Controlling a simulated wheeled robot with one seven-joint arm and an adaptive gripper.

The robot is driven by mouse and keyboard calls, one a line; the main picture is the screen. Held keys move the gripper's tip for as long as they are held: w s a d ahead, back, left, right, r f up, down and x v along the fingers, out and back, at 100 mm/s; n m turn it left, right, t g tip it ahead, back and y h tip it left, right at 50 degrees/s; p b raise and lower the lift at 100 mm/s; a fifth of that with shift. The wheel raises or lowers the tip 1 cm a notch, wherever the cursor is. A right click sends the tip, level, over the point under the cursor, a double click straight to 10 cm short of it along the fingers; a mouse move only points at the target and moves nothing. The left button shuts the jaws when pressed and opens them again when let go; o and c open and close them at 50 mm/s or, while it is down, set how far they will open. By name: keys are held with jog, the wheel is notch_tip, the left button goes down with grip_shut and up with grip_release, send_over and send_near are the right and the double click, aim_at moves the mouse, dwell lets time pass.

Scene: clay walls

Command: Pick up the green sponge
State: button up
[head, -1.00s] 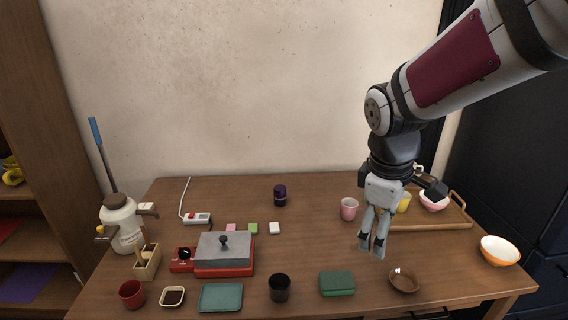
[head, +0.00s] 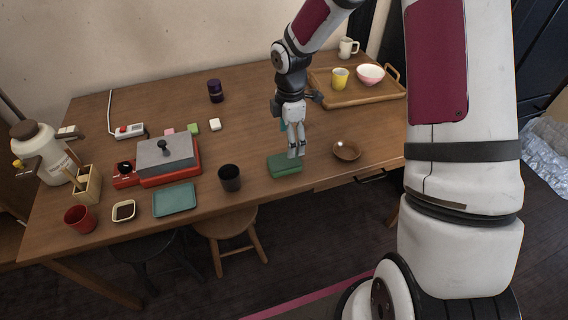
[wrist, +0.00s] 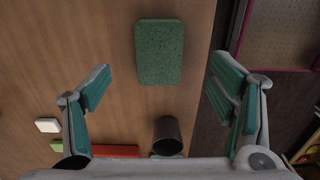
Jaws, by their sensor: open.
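The green sponge (head: 285,165) lies flat near the front edge of the wooden table, right of the black cup. In the wrist view the sponge (wrist: 160,52) shows its speckled top, ahead of and between the spread fingers. My gripper (head: 296,150) points down just above the sponge's right part in the head view. In the wrist view my gripper (wrist: 161,95) is open with nothing between its fingers. Whether a fingertip touches the sponge cannot be told.
A black cup (head: 230,178) stands left of the sponge and a brown bowl (head: 346,150) right of it. A teal tray (head: 175,200) and a red-based grill (head: 168,158) are further left. A wooden tray (head: 352,92) with a yellow cup and pink bowl is behind.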

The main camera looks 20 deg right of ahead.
aim_at(287, 159)
jog(key=f, duration=0.9)
jog(key=shift+a+b, duration=0.2)
jog(key=shift+b, duration=0.15)
jog(key=c, duration=0.9)
jog(key=shift+r, duration=0.15)
jog(key=shift+r, duration=0.6)
notch_tip(287, 159, up, 2)
jog(key=shift+r, duration=0.2)
jog(key=s+r, duration=0.1)
jog(key=s, duration=1.5)
jog(key=shift+p, duration=0.4)
jog(key=shift+a, duration=0.1)
